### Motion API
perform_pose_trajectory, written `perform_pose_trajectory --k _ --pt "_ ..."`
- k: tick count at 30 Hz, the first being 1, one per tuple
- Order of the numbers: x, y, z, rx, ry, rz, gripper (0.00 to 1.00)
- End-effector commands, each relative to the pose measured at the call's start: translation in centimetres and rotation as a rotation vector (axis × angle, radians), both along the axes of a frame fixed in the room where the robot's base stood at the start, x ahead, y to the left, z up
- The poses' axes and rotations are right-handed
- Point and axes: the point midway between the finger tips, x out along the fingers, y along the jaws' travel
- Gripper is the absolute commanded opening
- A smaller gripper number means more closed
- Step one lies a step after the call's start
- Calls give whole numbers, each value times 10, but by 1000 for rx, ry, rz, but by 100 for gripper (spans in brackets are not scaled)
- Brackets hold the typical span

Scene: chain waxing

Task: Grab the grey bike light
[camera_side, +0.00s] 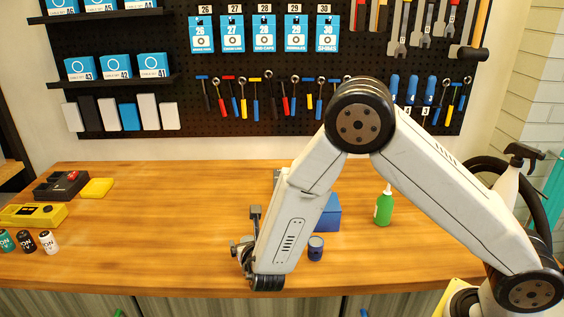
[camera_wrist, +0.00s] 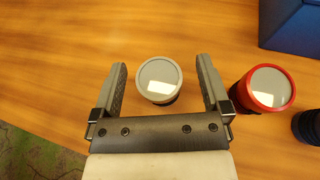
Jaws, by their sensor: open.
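The grey bike light (camera_wrist: 159,79) stands on the wooden table in the wrist view, its round pale lens facing up. My gripper (camera_wrist: 160,80) is open, with one finger on each side of the light and a gap to both.
A red-ringed light (camera_wrist: 268,90) stands close to the right finger. A dark blue light (camera_side: 315,247) and a blue box (camera_side: 328,213) are to the right. A green bottle (camera_side: 384,207) stands farther right.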

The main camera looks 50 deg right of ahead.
Motion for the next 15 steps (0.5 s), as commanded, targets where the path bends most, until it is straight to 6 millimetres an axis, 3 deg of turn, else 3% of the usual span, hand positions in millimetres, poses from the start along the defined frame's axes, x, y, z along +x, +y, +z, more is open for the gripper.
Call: perform_pose_trajectory --k 15 --pt "1 0 0 0 0 1 97"
